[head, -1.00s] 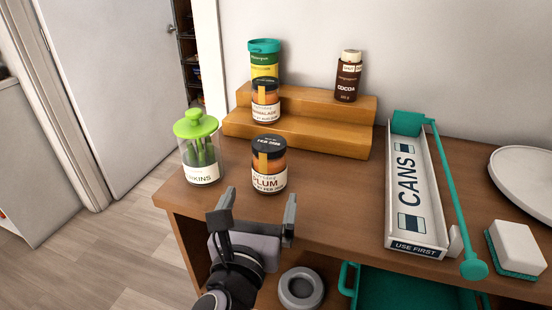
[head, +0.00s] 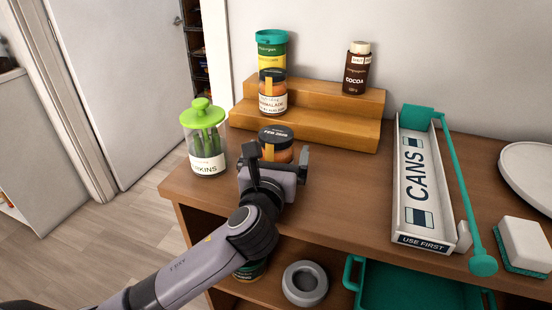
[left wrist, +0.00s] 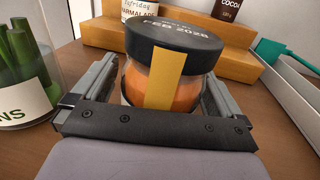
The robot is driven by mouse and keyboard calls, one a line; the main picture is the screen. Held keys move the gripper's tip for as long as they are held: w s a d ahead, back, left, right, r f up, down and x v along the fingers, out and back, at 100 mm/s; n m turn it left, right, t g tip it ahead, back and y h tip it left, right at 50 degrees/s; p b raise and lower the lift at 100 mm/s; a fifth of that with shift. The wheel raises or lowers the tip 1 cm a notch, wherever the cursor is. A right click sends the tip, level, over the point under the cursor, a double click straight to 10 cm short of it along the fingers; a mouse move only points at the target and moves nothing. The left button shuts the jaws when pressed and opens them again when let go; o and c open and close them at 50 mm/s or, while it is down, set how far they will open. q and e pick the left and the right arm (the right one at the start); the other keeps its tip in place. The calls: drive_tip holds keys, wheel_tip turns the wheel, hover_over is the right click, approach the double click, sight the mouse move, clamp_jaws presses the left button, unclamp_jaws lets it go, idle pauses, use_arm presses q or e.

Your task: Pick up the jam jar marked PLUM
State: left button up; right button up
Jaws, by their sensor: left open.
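The PLUM jam jar (head: 277,146) has a black lid and orange contents and stands upright on the wooden top, in front of the stepped riser. In the left wrist view the jar (left wrist: 186,88) stands between the fingers, with its black lid and yellow strip showing. My left gripper (head: 273,160) is open around the jar, one finger on each side; a small gap shows at the fingers. The PLUM label is hidden behind my gripper now. My right gripper is not in view.
A gherkin jar (head: 207,160) with a green lid stands close to the left. A marmalade jar (head: 272,98) and a cocoa jar (head: 355,75) stand on the wooden riser (head: 330,133). A CANS tray (head: 408,230) lies to the right.

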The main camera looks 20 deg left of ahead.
use_arm(q)
drive_tip(key=shift+w, duration=0.25)
drive_tip(key=c, duration=1.3)
drive_tip(key=shift+r, duration=0.15)
drive_tip(key=shift+c, duration=0.7)
drive_tip(key=shift+r, duration=0.1)
